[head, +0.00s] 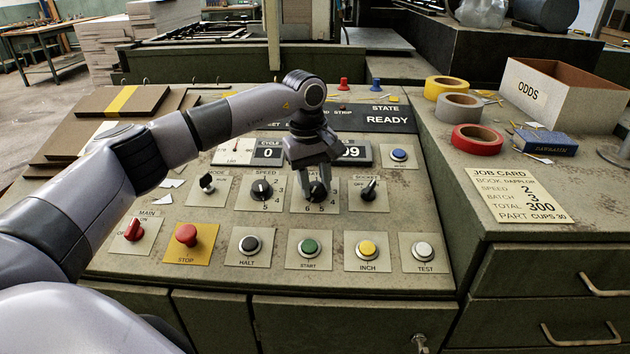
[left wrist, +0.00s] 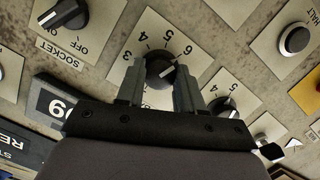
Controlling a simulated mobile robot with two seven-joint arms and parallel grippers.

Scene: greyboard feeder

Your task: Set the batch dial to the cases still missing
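The batch dial (head: 318,191) is a black round knob on a pale plate with numbers around it, in the second row of the panel. My left gripper (head: 316,180) is over it from above and hides its plate label. In the left wrist view the dial (left wrist: 160,70) sits between the two fingertips (left wrist: 160,72), with small gaps seeming to show at its sides. Its white mark seems to point towards 6. The job card (head: 516,195) at the right reads speed 2, batch 3, total 300. A counter (head: 354,153) shows digits ending in 09, partly hidden. My right gripper is out of view.
The speed dial (head: 262,189) and socket switch (head: 369,190) flank the batch dial closely. Stop (head: 187,236), halt (head: 249,245), start (head: 310,247) and inch (head: 367,248) buttons lie in front. The state display (head: 386,119) reads READY. Tape rolls (head: 478,138) stand at the right.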

